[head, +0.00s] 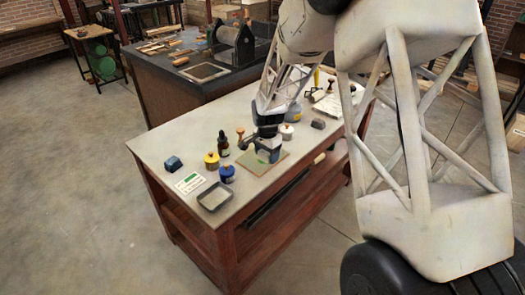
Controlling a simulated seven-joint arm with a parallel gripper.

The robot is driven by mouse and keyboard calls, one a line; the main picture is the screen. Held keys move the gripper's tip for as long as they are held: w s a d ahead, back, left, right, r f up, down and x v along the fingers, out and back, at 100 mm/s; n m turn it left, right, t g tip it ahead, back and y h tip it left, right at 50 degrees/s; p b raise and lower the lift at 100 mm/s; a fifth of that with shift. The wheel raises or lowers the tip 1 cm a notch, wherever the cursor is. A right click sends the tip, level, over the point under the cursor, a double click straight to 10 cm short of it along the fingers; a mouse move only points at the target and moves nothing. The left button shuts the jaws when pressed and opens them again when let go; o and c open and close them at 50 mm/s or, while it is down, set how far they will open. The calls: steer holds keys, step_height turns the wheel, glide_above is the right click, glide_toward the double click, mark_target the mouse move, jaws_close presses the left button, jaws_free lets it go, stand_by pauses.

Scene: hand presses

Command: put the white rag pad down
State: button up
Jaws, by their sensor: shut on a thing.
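My gripper (266,153) is low over the green-topped square board (278,166) near the middle of the pale tabletop (185,140). It points down and is shut. The white rag pad is in its jaws, but the fingers and wrist hide nearly all of it. I cannot tell whether the pad touches the board.
Left of the board stand a yellow jar (211,161), a blue jar (227,173), a dark dropper bottle (223,144) and a wooden-knobbed tool (241,138). A white jar (286,131) stands behind.

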steer(key=w, duration=0.2)
steer(key=w+a, duration=0.1)
steer(key=w, duration=0.4)
steer(key=shift+w+a+f, duration=0.15)
steer(key=shift+f, duration=0.2)
steer(key=shift+f, duration=0.15)
steer(key=shift+f, duration=1.6)
steer(key=shift+f, duration=0.15)
steer(key=o, duration=0.9)
step_height(320, 180, up, 12)
steer(key=shift+r, duration=0.15)
